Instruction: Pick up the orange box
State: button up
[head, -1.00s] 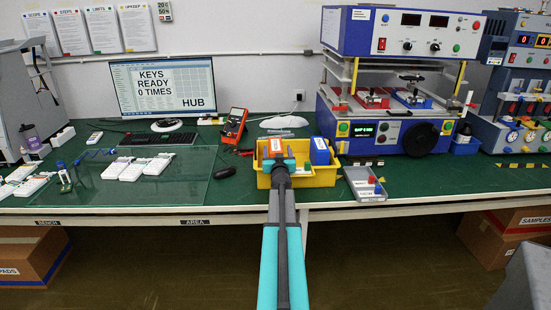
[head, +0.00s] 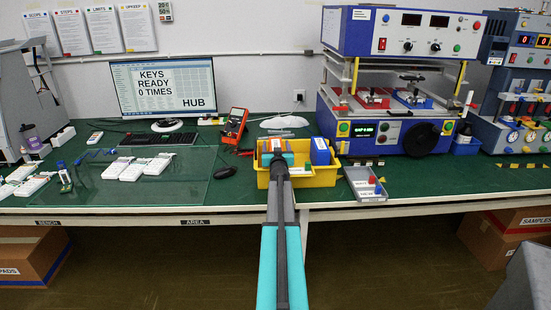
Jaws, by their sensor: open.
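The orange box (head: 275,145) stands in the left part of a yellow bin (head: 318,179) on the green bench. Only its top and upper edge show, with a white label; my arm hides the rest. My gripper (head: 278,160) is open and reaches in over the bin, in front of the box. The fingertips are small and overlap the box in this view, so I cannot tell whether they touch it or stand around it.
A blue box (head: 320,151) stands in the same bin, to the right. A grey tray (head: 364,186) sits right of the bin, and a glass sheet (head: 190,188) with white keypads lies left. A large test machine (head: 390,85) rises behind, and a red multimeter (head: 234,123) stands behind left.

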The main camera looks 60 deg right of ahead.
jog(key=c, duration=1.6)
jog(key=shift+c, duration=0.4)
jog(key=shift+r, duration=0.2)
